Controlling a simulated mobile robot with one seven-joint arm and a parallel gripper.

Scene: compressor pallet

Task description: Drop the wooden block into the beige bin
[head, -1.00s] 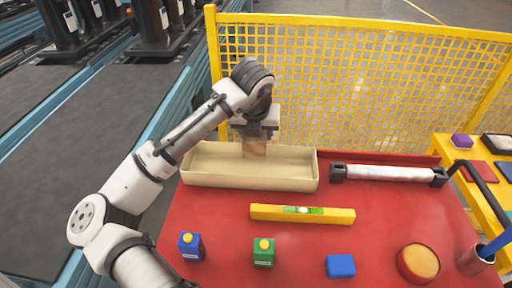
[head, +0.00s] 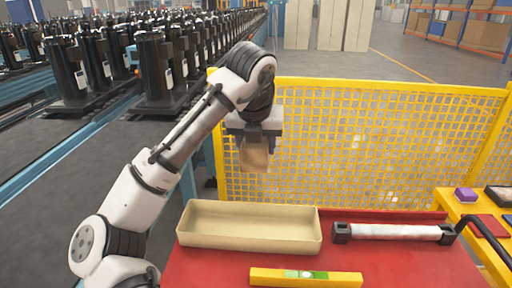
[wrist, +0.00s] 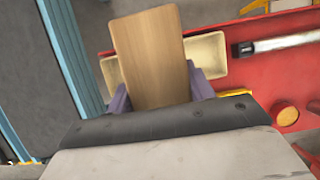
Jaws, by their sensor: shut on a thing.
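The wooden block (head: 254,158) is a light brown, flat-faced piece held in my gripper (head: 255,140). In the wrist view the block (wrist: 150,60) stands between the two purple-grey fingers, which are shut on it. The beige bin (head: 250,242) is a long shallow open tray on the red table. In the head view the block hangs clear above the bin's far side. In the wrist view the bin (wrist: 208,52) lies beyond the block, which covers its middle. The part of the bin's floor that shows is empty.
A yellow level (head: 305,277) lies in front of the bin on the red table (head: 400,265). A white cylinder with black ends (head: 392,232) lies to its right. A yellow mesh fence (head: 370,140) stands behind the table. A yellow side table (head: 475,235) is at the right.

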